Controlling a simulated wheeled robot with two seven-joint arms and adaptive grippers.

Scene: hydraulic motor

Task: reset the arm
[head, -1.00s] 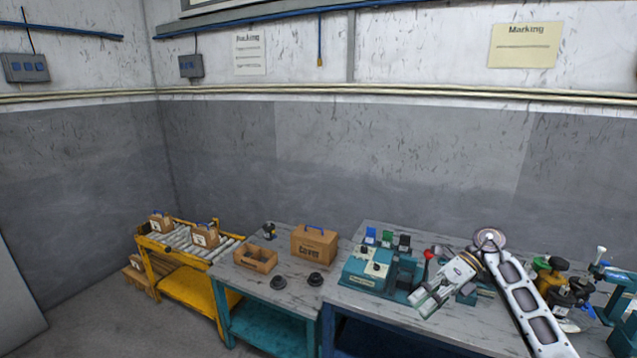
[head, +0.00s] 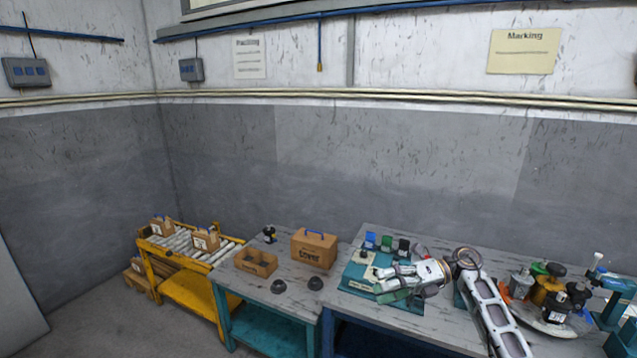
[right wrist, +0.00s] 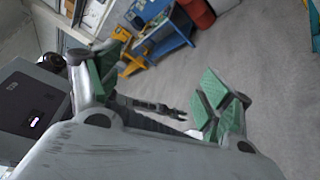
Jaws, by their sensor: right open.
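My right arm comes in from the lower right of the head view and bends back to the left at a round joint. My right gripper (head: 380,284) hangs over the teal fixture (head: 357,276) on the right-hand table and hides part of it. In the right wrist view its green-padded fingers (right wrist: 152,88) stand wide apart with nothing between them. My left gripper does not show in the head view.
Blue, green and black small blocks (head: 386,242) stand behind the fixture. A round tray (head: 551,326) with several motor parts is to the right. A brown Cover box (head: 314,250), an open box (head: 256,262) and black round parts (head: 315,283) are on the middle table. A roller conveyor (head: 189,245) is far left.

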